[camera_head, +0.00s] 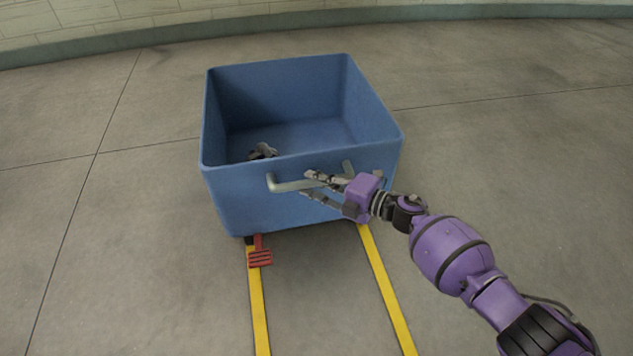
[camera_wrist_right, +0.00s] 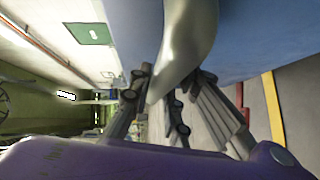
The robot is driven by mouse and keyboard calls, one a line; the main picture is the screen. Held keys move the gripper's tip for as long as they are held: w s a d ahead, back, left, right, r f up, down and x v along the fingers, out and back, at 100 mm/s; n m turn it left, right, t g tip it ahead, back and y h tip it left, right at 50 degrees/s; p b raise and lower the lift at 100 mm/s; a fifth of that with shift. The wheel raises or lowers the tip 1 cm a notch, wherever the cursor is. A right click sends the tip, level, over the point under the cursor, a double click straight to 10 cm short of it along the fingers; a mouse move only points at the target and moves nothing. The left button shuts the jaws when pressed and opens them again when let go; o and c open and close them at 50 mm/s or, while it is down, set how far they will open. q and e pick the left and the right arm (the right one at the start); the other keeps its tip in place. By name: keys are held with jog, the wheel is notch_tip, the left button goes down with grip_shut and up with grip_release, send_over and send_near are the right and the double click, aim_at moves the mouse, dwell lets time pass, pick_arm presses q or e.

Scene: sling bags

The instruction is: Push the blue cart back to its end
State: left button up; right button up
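The blue cart (camera_head: 300,195) is an open-topped bin on the floor, with a pale bar handle (camera_head: 285,186) on its near side. My right gripper (camera_head: 306,184) is at this handle, one finger above the bar and the other below it. The fingers look spread, with the bar between them; firm contact cannot be told. In the right wrist view the pale handle (camera_wrist_right: 185,45) passes between the dark fingers (camera_wrist_right: 160,95), in front of the blue cart wall (camera_wrist_right: 260,35). My left gripper is not in view.
A red pedal (camera_head: 260,257) sticks out at the cart's lower near left. Two yellow floor lines (camera_head: 388,290) run from under the cart toward me. A small grey and black object (camera_head: 263,151) lies inside the cart. A pale wall (camera_head: 100,22) stands behind; the floor on both sides is clear.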

jog(key=o, duration=0.4)
jog(key=shift+s+d, duration=0.1)
jog(key=shift+d, duration=0.15)
jog(key=v, duration=1.1)
jog(key=shift+s+d+r, duration=0.15)
jog(key=shift+d, duration=0.1)
